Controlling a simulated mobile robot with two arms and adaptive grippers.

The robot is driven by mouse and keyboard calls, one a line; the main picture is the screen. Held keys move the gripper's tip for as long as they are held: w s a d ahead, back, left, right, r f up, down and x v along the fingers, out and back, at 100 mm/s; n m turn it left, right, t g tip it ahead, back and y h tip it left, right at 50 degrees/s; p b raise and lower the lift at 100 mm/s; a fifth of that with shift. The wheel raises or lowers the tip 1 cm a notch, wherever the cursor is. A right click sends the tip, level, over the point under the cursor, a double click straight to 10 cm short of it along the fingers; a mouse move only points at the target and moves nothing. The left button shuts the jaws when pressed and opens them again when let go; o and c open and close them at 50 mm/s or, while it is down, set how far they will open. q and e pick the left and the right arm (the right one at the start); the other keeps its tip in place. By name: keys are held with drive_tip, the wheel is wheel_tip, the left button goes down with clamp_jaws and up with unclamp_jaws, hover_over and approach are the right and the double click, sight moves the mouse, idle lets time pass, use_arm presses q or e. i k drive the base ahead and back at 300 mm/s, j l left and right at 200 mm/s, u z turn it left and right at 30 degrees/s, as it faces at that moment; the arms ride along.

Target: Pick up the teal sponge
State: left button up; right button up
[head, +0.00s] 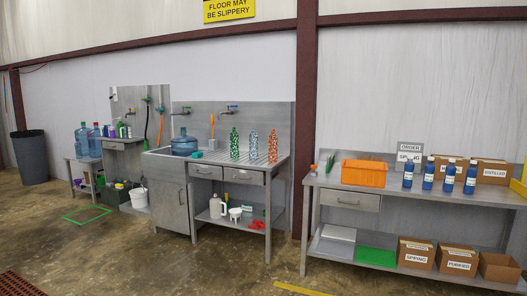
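A small teal sponge (197,155) lies on the metal sink counter (225,160), just right of a blue water jug (184,145). It looks unobstructed from here, though it is small and far off. Neither of my grippers shows in the head view.
Several patterned bottles, including a green one (234,142), stand on the counter's ribbed right part. Below are drawers (243,176) and a shelf with a white jug (217,207). A separate table at right holds an orange bin (364,173). The floor before the sink is clear.

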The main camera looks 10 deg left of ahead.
sight(196, 155)
drive_tip(key=i+j+u, duration=0.3)
drive_tip(key=i, duration=0.35)
drive_tip(key=i+l+u, duration=0.1)
drive_tip(key=i+u, duration=0.15)
drive_tip(key=i, duration=3.1)
drive_tip(key=j, duration=0.1)
